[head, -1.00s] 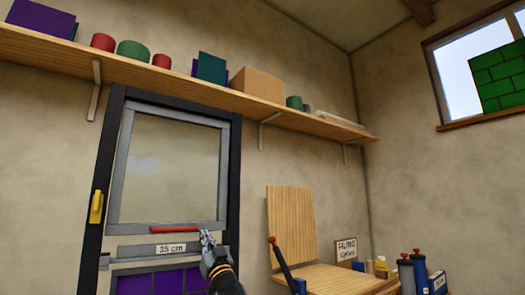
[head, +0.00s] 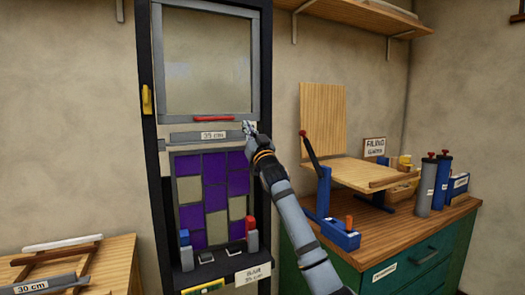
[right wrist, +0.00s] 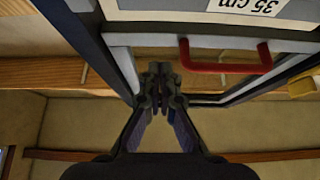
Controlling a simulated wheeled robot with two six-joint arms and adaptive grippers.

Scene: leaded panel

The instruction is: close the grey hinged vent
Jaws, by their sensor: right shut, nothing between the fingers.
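The grey hinged vent (head: 252,70) is a grey frame around a pale pane in the upper part of a tall black frame. A red handle (head: 214,118) sits on its bottom rail; it also shows in the right wrist view (right wrist: 225,67). How far the vent stands open is hard to tell. A grey bar (head: 160,137) with a "35 cm" label lies just below the vent. My right gripper (head: 249,128) is shut and empty at the vent's lower right corner, right of the handle. In the right wrist view its fingertips (right wrist: 160,72) are together, beside the handle and apart from it. My left gripper is out of view.
Below is a purple and clear leaded panel (head: 214,168). A shelf (head: 355,15) runs above.

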